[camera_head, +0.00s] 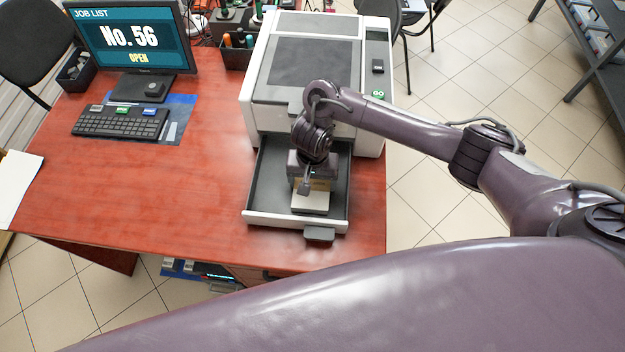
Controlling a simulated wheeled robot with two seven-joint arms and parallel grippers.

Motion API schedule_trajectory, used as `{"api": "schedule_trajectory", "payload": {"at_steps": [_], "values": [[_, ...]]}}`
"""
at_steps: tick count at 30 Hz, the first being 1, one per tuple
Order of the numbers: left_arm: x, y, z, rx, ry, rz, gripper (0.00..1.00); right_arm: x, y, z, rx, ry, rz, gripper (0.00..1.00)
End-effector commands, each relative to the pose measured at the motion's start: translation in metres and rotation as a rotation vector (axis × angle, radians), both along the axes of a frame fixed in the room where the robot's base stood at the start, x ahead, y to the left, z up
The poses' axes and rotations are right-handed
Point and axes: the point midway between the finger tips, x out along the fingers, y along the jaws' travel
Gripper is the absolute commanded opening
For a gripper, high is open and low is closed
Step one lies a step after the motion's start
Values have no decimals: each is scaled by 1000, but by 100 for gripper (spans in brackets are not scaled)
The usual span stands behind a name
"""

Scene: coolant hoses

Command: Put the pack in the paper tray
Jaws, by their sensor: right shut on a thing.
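The paper tray (268,217) is pulled out from the front of the printer (348,80). It has a dark inside and a pale front edge. The pack (312,204), a small pale block with a tan part at its top, is within the tray's outline, right of its middle and near the front. My right gripper (309,187) points down over the tray and is shut on the pack. The gripper hides the pack's far part, and I cannot tell whether the pack touches the tray floor. My left gripper is not in view.
A monitor (133,40) reading "No. 56 OPEN" and a keyboard (120,122) stand at the left of the red desk (150,190). A dark pen holder (236,54) stands left of the printer. The desk left of the tray is clear.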

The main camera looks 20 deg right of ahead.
Motion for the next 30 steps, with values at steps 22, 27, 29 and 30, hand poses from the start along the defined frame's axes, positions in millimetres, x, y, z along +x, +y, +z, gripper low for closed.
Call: {"api": "schedule_trajectory", "payload": {"at_steps": [22,27,29,30], "values": [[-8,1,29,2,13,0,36,2,-1,41,-1,-5,2,100],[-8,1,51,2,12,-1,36,2,-1,79,-2,-5,2,100],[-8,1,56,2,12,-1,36,2,-1,90,-2,-5,3,100],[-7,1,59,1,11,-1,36,2,-1,96,-2,-5,2,100]]}}
